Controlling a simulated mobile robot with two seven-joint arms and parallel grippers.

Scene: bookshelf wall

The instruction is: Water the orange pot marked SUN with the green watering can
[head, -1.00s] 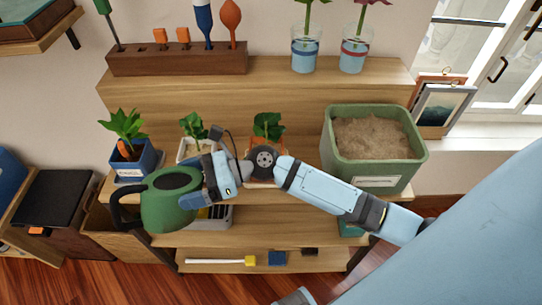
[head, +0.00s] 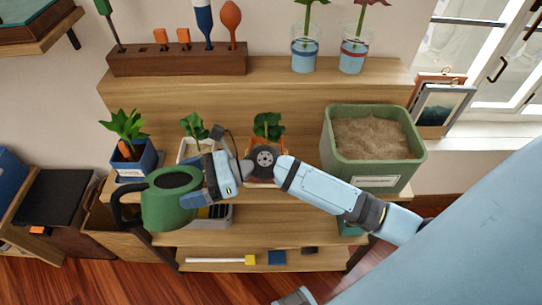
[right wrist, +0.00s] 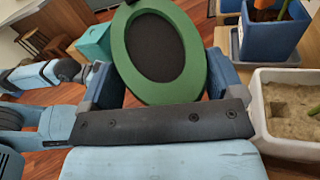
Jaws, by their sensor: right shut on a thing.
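The green watering can (head: 172,205) hangs in my right gripper (head: 208,188) in front of the shelf. The gripper is shut on the can's body, and in the right wrist view the can (right wrist: 118,50) sits between its two fingers (right wrist: 165,85). The can looks about upright, its dark opening facing up and its black handle to the left. The orange pot (head: 282,148) stands on the middle shelf level with a leafy plant (head: 268,125). My right arm hides most of this pot, and its marking cannot be read.
A blue pot (head: 140,165) and a white pot (head: 187,150) with plants stand left of the orange pot. A big green planter of soil (head: 345,160) stands to the right. A tool rack (head: 175,60) and two glasses (head: 305,55) are on the upper shelf.

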